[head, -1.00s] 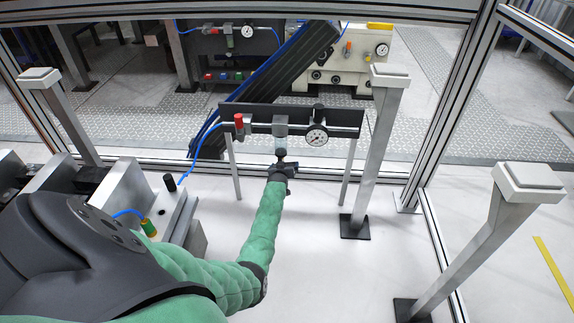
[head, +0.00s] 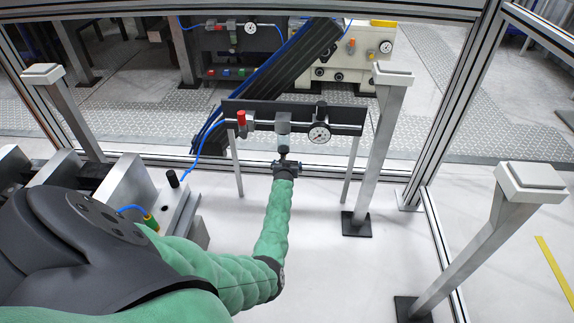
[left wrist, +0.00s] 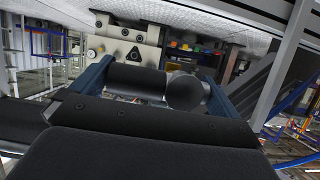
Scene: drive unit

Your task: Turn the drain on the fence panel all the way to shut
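The fence panel (head: 262,112) is a dark board on two thin legs, carrying a red-topped valve, a filter with a grey bowl (head: 283,126) and a round gauge. The small black drain (head: 283,150) hangs below the bowl. My left gripper (head: 287,163) is just below it, pointing up, its blue fingers spread to left and right. In the left wrist view, a black cylinder (left wrist: 138,80) and a rounded black knob (left wrist: 186,92) lie between the open fingers (left wrist: 155,88). Contact with the drain is not clear. My right gripper is out of view.
A grey post (head: 377,150) with a pale cap stands right of the panel, another (head: 485,235) at lower right. A machine block (head: 175,215) with a black knob and blue hose is at left. The fence's frame runs behind. The floor below the panel is clear.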

